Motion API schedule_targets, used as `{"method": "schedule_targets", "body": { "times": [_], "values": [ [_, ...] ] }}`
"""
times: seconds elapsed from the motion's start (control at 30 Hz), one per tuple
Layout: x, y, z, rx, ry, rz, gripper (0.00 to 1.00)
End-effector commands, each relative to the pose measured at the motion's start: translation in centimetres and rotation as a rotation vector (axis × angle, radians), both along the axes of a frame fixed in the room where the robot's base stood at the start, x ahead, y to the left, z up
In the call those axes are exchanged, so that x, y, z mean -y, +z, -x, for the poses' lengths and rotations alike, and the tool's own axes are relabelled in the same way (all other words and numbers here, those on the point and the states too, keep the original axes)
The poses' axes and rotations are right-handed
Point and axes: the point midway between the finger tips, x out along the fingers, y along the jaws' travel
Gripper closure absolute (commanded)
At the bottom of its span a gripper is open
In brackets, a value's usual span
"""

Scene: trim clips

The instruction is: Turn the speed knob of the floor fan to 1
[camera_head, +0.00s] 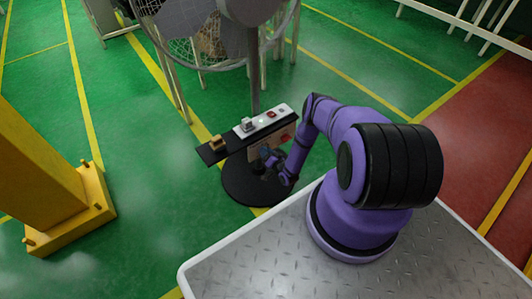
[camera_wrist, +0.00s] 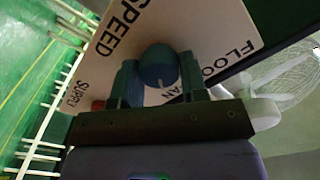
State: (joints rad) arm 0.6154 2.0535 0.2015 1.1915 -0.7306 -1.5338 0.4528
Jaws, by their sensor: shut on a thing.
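The floor fan (camera_head: 205,30) stands at the top of the head view, its pole (camera_head: 254,70) running down to a round black base (camera_head: 240,185). On the pole is a control box whose white face (camera_wrist: 205,22) reads SPEED, FLOOR FAN and SUPPLY in the wrist view. The speed knob (camera_wrist: 158,64) is round and dark blue, with a short pale mark at its lower rim. My gripper (camera_wrist: 159,80) is shut on it, one finger on each side. I cannot read any speed numbers.
A red part (camera_wrist: 98,105) lies left of the fingers. A yellow post (camera_head: 40,170) stands left; green floor between is clear.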

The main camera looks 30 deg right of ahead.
Motion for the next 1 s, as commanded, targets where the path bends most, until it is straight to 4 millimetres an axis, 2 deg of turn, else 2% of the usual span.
{"method": "schedule_targets", "body": {
  "times": [0.57,0.6,0.7,1.0],
  "values": [
    [0.05,-0.06,0.06,-0.003,-0.002,-0.039,0.84],
    [0.03,-0.06,0.06,-0.003,-0.002,-0.039,0.55],
    [0.04,-0.05,0.05,-0.002,-0.001,-0.039,0.36],
    [0.04,-0.04,0.18,-0.002,-0.001,-0.039,0.36]
  ]
}}
